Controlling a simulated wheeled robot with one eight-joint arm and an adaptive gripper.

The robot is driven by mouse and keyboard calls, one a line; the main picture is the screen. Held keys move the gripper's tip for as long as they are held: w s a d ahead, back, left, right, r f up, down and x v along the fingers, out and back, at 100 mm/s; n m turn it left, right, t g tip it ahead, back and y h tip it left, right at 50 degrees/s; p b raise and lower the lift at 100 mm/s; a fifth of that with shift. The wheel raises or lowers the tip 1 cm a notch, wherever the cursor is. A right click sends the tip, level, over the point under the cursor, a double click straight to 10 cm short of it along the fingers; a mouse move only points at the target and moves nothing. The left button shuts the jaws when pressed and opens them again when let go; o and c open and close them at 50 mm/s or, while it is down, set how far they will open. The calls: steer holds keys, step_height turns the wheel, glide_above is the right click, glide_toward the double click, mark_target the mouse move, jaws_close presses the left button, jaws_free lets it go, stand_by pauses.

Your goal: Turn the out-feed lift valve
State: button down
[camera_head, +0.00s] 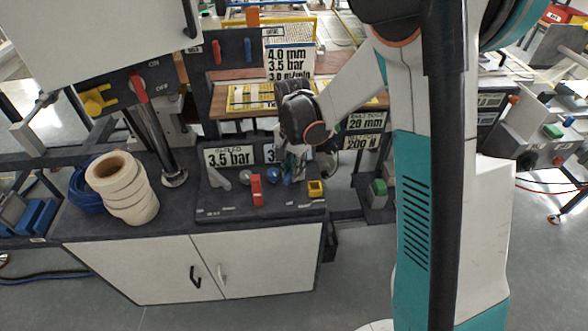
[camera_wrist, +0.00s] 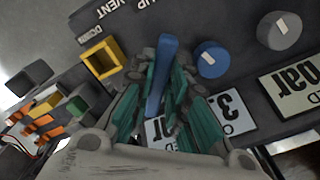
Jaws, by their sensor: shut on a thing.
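The lift valve shows as a long blue lever (camera_wrist: 160,72) in the wrist view, near the printed words UP, VENT and DOWN. My gripper (camera_wrist: 158,85) has its teal fingers on either side of the lever and is shut on it. In the head view my gripper (camera_head: 294,166) reaches down to the dark control panel (camera_head: 240,208). There the blue lever (camera_head: 288,180) shows only in part under the fingers. The lever's base is partly hidden by the fingers in the wrist view.
A yellow square frame (camera_head: 316,187) stands right of the lever, and a red lever (camera_head: 257,190) and a blue knob (camera_head: 272,176) stand left. Display signs (camera_head: 230,156) rise behind.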

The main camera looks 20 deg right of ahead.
stand_by(0.4)
steer(key=c, duration=1.6)
jaws_free()
steer(key=shift+o, duration=0.2)
steer(key=shift+r, duration=0.15)
step_height(320, 180, up, 12)
